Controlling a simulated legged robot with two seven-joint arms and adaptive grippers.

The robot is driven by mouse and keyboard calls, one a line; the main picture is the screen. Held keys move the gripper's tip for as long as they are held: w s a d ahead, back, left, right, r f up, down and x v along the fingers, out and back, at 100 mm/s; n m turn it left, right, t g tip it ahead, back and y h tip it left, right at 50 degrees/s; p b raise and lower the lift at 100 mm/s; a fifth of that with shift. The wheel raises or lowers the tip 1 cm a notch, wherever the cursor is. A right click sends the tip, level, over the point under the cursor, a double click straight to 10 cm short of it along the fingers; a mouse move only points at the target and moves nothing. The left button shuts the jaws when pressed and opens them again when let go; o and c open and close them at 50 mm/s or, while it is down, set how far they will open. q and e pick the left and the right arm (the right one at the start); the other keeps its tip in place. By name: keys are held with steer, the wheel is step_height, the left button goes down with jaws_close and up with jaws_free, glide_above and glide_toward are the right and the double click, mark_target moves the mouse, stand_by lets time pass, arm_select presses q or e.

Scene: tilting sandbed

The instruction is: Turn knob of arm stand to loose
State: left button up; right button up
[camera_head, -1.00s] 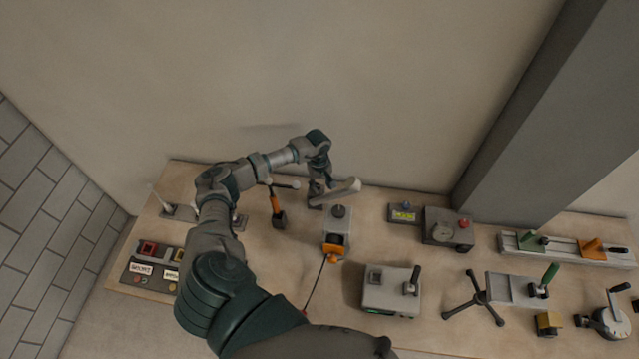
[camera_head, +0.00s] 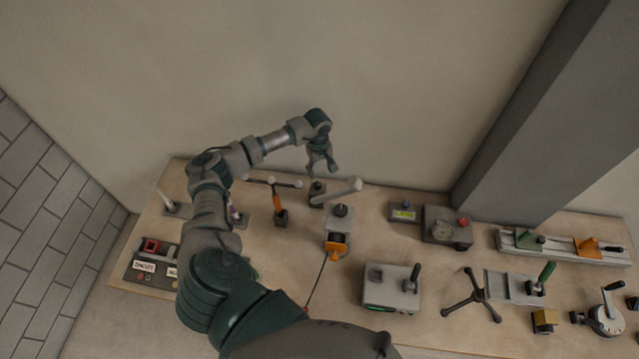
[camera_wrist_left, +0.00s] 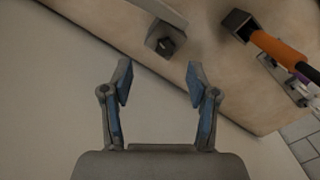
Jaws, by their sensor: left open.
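The arm stand is a small dark block (camera_head: 317,200) with a light grey bar (camera_head: 344,190) reaching out to the right. A dark knob (camera_head: 317,187) sits on top of the block. In the left wrist view the block and knob (camera_wrist_left: 165,44) lie just beyond the fingertips, with the grey bar (camera_wrist_left: 160,9) behind them. My left gripper (camera_head: 322,170) hangs above the stand near the wall. Its fingers (camera_wrist_left: 160,76) are spread and empty, apart from the knob. My right gripper is out of view.
A grey device with an orange part (camera_head: 336,247) is in front. Grey boxes (camera_head: 392,288) and a gauge box (camera_head: 449,226) stand to the right.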

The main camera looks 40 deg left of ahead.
arm_select(q)
step_height(320, 180, up, 21)
steer(key=shift+a+r, duration=0.15)
steer(key=shift+a, duration=0.15)
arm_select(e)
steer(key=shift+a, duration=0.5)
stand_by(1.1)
